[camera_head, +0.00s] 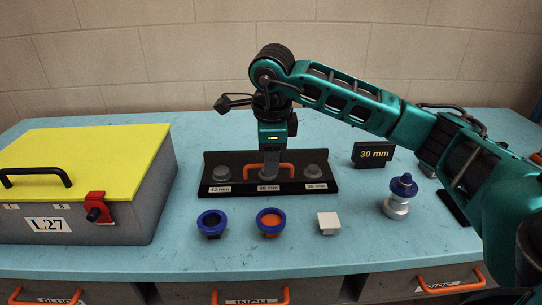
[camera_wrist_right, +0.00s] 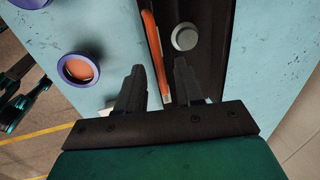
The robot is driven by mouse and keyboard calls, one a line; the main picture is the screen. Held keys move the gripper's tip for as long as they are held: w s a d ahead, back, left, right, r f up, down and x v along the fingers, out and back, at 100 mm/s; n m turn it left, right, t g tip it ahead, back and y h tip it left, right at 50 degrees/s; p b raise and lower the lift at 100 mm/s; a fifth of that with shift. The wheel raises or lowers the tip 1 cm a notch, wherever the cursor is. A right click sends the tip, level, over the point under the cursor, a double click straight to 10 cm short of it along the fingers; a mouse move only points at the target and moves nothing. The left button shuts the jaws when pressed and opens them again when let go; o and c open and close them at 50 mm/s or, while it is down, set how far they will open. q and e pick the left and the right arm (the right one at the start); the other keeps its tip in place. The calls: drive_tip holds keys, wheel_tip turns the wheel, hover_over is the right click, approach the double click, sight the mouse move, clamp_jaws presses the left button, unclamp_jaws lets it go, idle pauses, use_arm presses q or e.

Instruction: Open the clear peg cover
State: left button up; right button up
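A black peg rack (camera_head: 211,165) on the table holds grey pegs over size labels. An orange handle (camera_head: 289,168) spans its middle and also shows in the wrist view (camera_wrist_right: 152,40). The clear cover itself is hard to make out. My right gripper (camera_head: 270,168) points down at the handle. In the wrist view its two dark fingers (camera_wrist_right: 159,68) are apart, with the handle between them and gaps showing beside it. My left gripper is not in the head view; teal and black parts at the left edge of the wrist view may be my left arm.
A grey case with a yellow lid (camera_head: 90,150) stands at the left. In front of the rack are two blue-rimmed fittings (camera_head: 212,219) (camera_head: 270,217) and a white-topped block (camera_head: 328,220). A blue-capped fitting (camera_head: 400,198) and a "30 mm" sign (camera_head: 374,154) stand at the right.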

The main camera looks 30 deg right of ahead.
drive_tip(key=shift+f, duration=0.15)
drive_tip(key=shift+c, duration=0.4)
clamp_jaws()
idle(1.0)
